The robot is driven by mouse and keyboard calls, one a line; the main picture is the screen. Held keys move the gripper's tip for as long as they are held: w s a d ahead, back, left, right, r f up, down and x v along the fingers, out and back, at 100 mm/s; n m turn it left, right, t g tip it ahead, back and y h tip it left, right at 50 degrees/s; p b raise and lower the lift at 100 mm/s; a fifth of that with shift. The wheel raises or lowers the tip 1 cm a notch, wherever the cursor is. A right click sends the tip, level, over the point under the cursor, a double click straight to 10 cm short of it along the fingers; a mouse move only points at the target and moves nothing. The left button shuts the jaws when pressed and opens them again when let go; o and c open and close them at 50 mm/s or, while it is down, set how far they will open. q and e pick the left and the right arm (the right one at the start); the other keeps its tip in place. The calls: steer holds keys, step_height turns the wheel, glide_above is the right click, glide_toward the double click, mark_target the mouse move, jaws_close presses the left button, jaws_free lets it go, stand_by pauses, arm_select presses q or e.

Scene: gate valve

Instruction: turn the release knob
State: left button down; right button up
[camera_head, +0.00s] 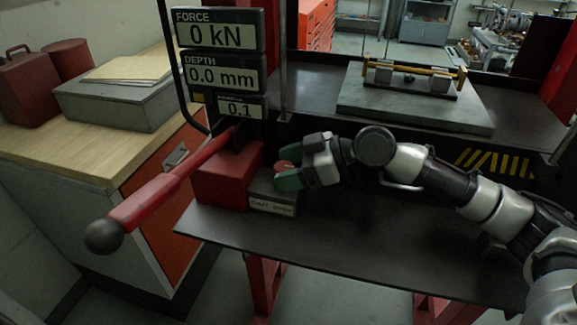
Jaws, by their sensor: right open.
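The release knob (284,165) appears as a small reddish round part on top of a grey block (274,191) with a white label, whose text is too blurred to read. My right gripper (288,173) comes in from the right with its green-tipped fingers apart around the knob. The fingers partly hide the knob, and I cannot tell whether they touch it. My left gripper is not in view.
A red housing (222,178) stands left of the grey block, with a red lever (165,188) ending in a dark ball. Displays (221,75) above read 0 kN, 0.0 mm and 0.1. A plate (415,105) with a brass bar lies behind. The front shelf (340,235) is clear.

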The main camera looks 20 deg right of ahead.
mark_target(293, 167)
steer(key=r, duration=0.3)
steer(key=r+b, duration=0.1)
steer(key=shift+s+d+r, duration=0.15)
steer(key=shift+s+d, duration=0.1)
steer(key=shift+d, duration=0.1)
steer(key=s+d+r+b, duration=0.2)
steer(key=s+d+r, duration=0.4)
steer(key=s+d, duration=0.1)
steer(key=shift+s+r+b, duration=0.3)
steer(key=shift+s, duration=0.3)
steer(key=shift+d, duration=0.1)
